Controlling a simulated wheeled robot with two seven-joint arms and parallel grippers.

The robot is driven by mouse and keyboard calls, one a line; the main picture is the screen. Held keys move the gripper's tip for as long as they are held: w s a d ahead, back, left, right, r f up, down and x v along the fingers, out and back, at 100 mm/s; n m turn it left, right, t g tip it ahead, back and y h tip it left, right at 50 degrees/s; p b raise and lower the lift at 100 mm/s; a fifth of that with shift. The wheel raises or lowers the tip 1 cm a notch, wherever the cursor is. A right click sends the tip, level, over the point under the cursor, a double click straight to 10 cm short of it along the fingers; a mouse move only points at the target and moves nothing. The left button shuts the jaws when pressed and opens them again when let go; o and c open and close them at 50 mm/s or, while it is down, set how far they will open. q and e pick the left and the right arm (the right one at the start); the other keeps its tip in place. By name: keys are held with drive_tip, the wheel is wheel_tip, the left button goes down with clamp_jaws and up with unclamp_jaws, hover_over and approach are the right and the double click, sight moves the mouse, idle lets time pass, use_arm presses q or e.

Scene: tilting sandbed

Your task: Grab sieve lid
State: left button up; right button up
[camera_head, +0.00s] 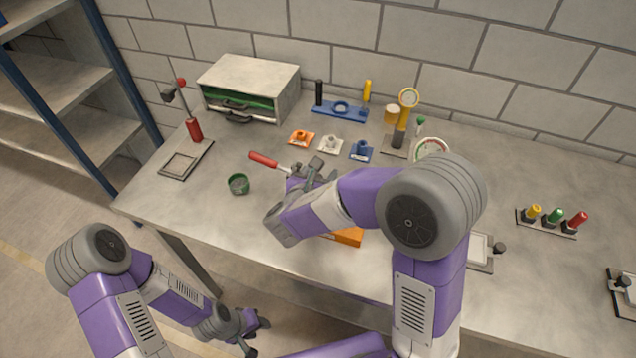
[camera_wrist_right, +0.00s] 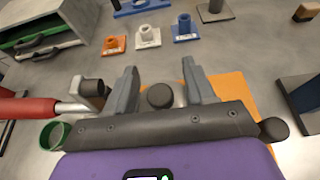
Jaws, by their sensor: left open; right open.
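My right gripper (camera_head: 316,170) is over the middle of the table with its fingers apart. In the right wrist view, a dark round knob on a grey metal body (camera_wrist_right: 160,96) sits between the open fingers, with gaps on both sides. It may be the sieve lid, but its lower part is hidden by my gripper. An orange base (camera_wrist_right: 236,92) lies under and beside it, and the orange base (camera_head: 347,237) also shows in the head view. My left gripper (camera_head: 250,328) is open and empty, low in front of the table.
A red-handled tool (camera_head: 264,159) lies just left of my right gripper. A green bowl (camera_head: 238,184) stands farther left. Orange (camera_head: 301,138), white (camera_head: 330,145) and blue (camera_head: 361,150) blocks stand behind. A green-drawered cabinet (camera_head: 250,88) is at the back left.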

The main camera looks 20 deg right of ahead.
clamp_jaws()
